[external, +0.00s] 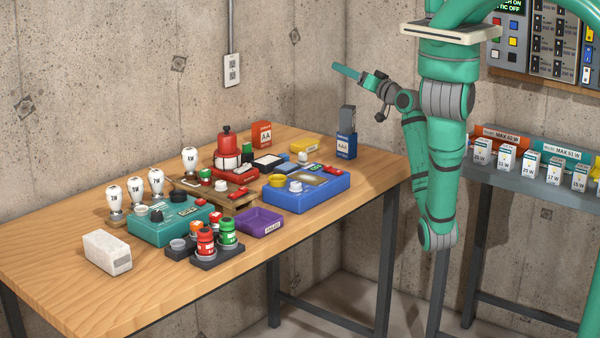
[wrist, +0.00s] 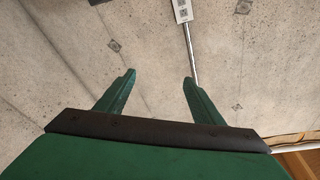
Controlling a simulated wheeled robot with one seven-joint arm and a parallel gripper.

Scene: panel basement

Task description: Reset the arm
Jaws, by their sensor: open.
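My gripper (external: 348,73) is raised above the right end of the wooden table (external: 60,258) in the external view, pointing left toward the concrete wall. In the wrist view my gripper (wrist: 160,82) shows two green fingers spread wide apart with nothing between them. The arm hangs down from its upper mount, bends at a low elbow beside the table's right edge, and rises again to the wrist. The gripper touches nothing that I can see.
The table holds a teal box (external: 172,222), a blue box (external: 306,190), a purple tray (external: 259,222), a white block (external: 107,252) and several bulbs. A blue battery box (external: 346,143) stands below the gripper. A grey shelf (external: 540,188) with bulb boxes is right. The table's front left is clear.

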